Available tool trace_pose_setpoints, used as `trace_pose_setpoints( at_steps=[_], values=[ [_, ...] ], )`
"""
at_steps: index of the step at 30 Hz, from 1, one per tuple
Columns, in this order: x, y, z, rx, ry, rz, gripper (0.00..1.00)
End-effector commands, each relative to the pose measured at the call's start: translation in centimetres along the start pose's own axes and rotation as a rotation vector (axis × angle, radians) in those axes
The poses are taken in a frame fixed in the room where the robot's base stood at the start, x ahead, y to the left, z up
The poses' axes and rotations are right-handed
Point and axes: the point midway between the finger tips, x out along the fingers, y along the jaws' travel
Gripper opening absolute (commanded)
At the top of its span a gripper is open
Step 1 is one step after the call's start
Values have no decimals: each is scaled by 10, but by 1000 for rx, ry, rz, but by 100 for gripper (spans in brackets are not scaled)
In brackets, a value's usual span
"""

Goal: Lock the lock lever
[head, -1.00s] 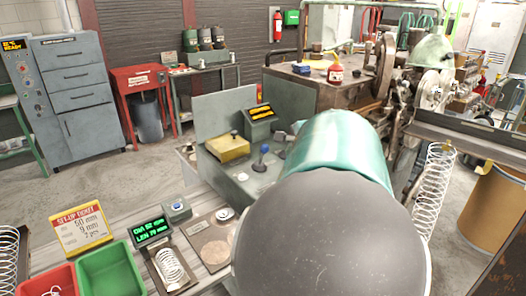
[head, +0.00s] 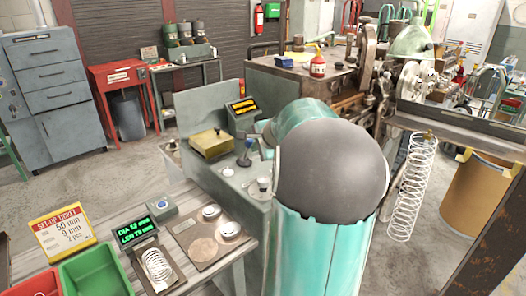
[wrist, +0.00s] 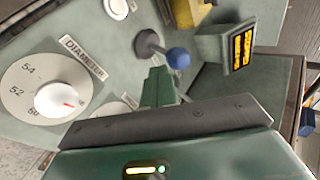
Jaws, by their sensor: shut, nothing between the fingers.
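A lever with a blue ball knob (wrist: 178,57) stands on the machine's grey-green control panel in the wrist view; its dark round base shows beside it. No lock label is readable on it. In the head view the blue-knob lever (head: 248,144) stands on the panel between the yellow block and my arm. My gripper (wrist: 160,76) is shut and empty, its green fingers pointing at the panel. In the picture its tips lie just below the blue knob; I cannot tell whether they touch it. In the head view my arm hides the gripper's fingers.
A DIAMETER dial (wrist: 25,92) with a white knob is at the left of the wrist view. A small display (head: 244,105) stands behind the lever. The yellow block (head: 211,143) is nearby. A hanging spring (head: 411,190) is at the right.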

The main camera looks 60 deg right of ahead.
Motion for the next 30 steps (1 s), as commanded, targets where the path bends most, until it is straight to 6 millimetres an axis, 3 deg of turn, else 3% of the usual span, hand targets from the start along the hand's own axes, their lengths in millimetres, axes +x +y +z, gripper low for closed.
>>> trace_pose_setpoints(
  at_steps=[20, 30],
  values=[
    [4, -8, 1, -5, 4, 15, 0],
    [9, -22, 6, -26, 21, 116, 0]
  ],
)
